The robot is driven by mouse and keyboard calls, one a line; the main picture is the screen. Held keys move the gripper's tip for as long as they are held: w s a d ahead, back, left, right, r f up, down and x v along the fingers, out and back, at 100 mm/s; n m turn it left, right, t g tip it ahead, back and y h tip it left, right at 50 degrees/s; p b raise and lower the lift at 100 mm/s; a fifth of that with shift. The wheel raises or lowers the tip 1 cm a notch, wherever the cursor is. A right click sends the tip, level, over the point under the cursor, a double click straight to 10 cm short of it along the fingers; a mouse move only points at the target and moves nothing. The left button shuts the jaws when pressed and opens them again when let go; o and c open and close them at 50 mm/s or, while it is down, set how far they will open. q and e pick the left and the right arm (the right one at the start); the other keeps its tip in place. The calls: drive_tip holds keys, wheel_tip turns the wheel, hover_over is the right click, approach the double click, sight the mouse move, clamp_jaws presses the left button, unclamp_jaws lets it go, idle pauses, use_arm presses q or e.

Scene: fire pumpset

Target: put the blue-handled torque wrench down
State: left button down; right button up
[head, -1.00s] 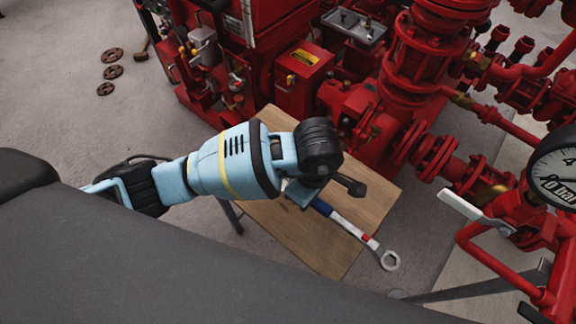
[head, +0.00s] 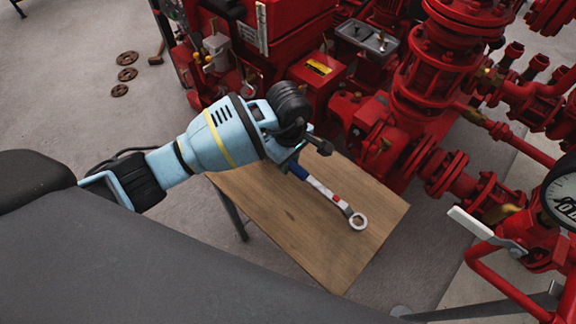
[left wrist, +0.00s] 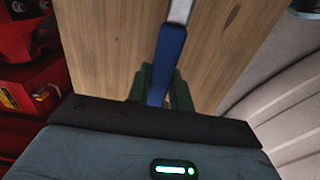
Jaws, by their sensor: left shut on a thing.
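The torque wrench (head: 323,187) has a blue handle, a silver shaft with a red band, and a ring head at its far end. My left gripper (left wrist: 158,88) is shut on the blue handle, which shows between the dark green fingers in the left wrist view. In the head view the wrench lies over the wooden table top (head: 290,232), its ring head toward the right of the board. I cannot tell whether the wrench touches the wood. The gripper fingers are mostly hidden behind my left wrist in the head view. My right gripper is not in view.
The red pumpset with pipes and flanges (head: 430,70) stands right behind the table. A red box with a yellow label (head: 318,72) is close to its back edge. A pressure gauge (head: 562,195) and a white lever (head: 478,224) are at the right. The board's front part is bare.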

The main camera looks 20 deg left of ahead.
use_arm(q)
drive_tip(key=shift+w+a+f, duration=0.1)
drive_tip(key=shift+a+f, duration=0.05)
drive_tip(key=shift+f, duration=0.7)
drive_tip(key=shift+w+a+f, duration=0.1)
drive_tip(key=shift+f, duration=0.75)
drive_tip(key=shift+f, duration=0.1)
drive_tip(key=c, duration=1.7)
unclamp_jaws()
drive_tip(key=shift+f, duration=0.15)
drive_tip(key=o, duration=0.4)
drive_tip(key=shift+o, duration=0.2)
wheel_tip(320, 180, up, 12)
drive_tip(key=shift+r+p, duration=0.2)
drive_tip(key=shift+p, duration=0.3)
drive_tip(key=shift+s, duration=0.1)
